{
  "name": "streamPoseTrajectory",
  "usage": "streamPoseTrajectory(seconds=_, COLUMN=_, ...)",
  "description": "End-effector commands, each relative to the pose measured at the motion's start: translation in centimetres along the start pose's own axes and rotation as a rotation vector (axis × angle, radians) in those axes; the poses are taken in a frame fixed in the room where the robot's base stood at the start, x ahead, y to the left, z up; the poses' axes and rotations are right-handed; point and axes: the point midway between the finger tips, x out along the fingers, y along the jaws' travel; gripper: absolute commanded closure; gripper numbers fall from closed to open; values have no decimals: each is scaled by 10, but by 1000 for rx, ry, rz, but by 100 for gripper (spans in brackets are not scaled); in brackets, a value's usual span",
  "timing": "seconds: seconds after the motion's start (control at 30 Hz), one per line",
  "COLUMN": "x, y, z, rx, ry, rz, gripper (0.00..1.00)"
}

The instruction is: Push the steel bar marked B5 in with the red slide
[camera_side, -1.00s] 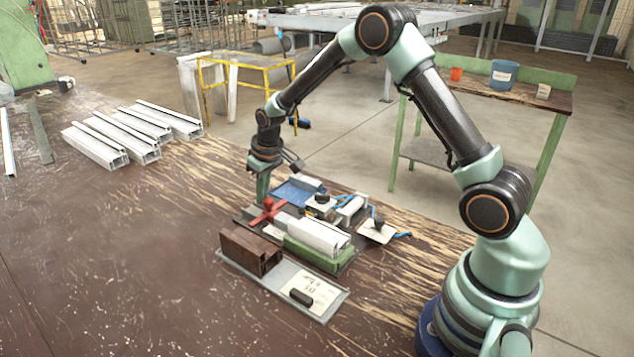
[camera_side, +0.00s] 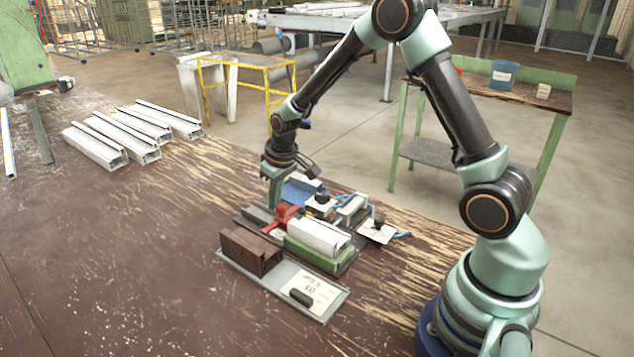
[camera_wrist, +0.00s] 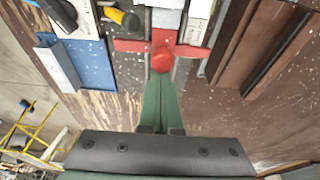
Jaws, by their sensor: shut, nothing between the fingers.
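The red slide (camera_side: 282,215), with a round knob and a crossbar, sits in a dark track at the end of the white profile (camera_side: 318,236), which rests on a green block. It also shows in the wrist view (camera_wrist: 163,58). My gripper (camera_side: 273,206) is shut and empty, pointing down just behind the slide's knob. In the wrist view its green fingers (camera_wrist: 160,98) reach the knob and appear to touch it. I cannot make out the steel bar B5 or its marking in the side view; little or none of it shows between slide and profile.
A grey tray (camera_side: 273,284) in front holds brown channel pieces (camera_side: 250,250) and a label. A blue tray (camera_side: 300,188) lies behind the track. A black-knobbed clamp (camera_side: 320,202) stands beside the profile. More white profiles (camera_side: 130,135) lie at the left. The bench's front left is clear.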

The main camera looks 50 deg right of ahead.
Motion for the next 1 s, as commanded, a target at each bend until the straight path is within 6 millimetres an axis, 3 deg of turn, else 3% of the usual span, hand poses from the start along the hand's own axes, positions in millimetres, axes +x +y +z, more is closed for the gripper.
streamPoseTrajectory(seconds=0.23, x=-2, y=0, z=11, rx=0, ry=-2, rz=0, gripper=100)
streamPoseTrajectory(seconds=1.0, x=-3, y=0, z=14, rx=0, ry=-1, rz=1, gripper=100)
